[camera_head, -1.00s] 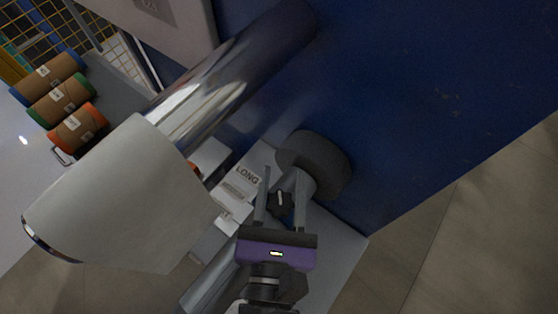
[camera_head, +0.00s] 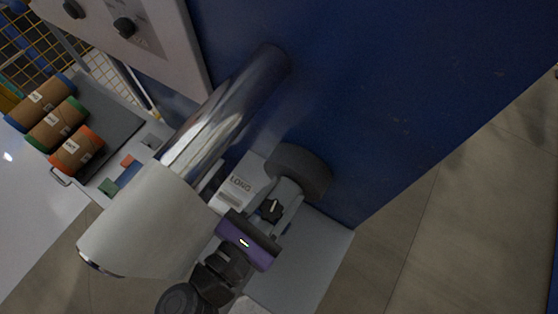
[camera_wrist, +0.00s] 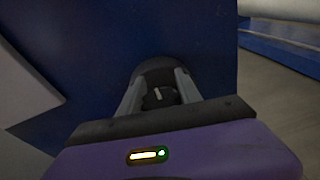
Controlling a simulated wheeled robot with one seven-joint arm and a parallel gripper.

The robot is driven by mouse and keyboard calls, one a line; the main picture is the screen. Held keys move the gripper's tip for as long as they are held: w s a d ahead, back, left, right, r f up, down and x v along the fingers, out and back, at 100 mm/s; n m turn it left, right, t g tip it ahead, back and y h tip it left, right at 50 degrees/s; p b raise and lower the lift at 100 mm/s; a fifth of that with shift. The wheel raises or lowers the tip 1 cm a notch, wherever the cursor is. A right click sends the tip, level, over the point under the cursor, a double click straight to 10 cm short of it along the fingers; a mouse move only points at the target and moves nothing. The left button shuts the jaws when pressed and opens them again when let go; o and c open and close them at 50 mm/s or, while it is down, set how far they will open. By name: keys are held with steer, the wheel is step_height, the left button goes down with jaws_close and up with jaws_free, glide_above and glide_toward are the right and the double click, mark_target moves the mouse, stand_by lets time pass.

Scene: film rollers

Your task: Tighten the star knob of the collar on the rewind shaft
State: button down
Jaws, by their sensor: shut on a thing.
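The black star knob (camera_head: 271,209) with a pale bar across its face shows between the fingers of my gripper (camera_head: 275,203). The knob (camera_wrist: 159,96) also shows between the fingers in the wrist view. My gripper is shut on the knob. The rewind shaft is mostly hidden by my gripper, so I cannot tell exactly where the collar sits on it. A dark round flange (camera_head: 300,171) stands just behind the fingers, against the blue machine wall; it also shows in the wrist view (camera_wrist: 154,69).
A shiny metal roller (camera_head: 220,122) and a large white roll (camera_head: 148,222) lie to the left of my gripper. A plate marked LONG (camera_head: 239,184) is close by. Several brown rolls (camera_head: 58,125) rest on the left table. The blue wall (camera_head: 400,90) closes off the right.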

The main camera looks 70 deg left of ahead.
mark_target(265, 216)
steer(key=shift+d+m+t+h, duration=0.1)
steer(key=shift+m+t+h, duration=0.2)
steer(key=shift+m+h, duration=0.25)
steer(key=c, duration=0.8)
jaws_free()
steer(key=shift+b+v, duration=0.8)
steer(key=shift+v, duration=3.05)
steer(key=shift+f, duration=0.1)
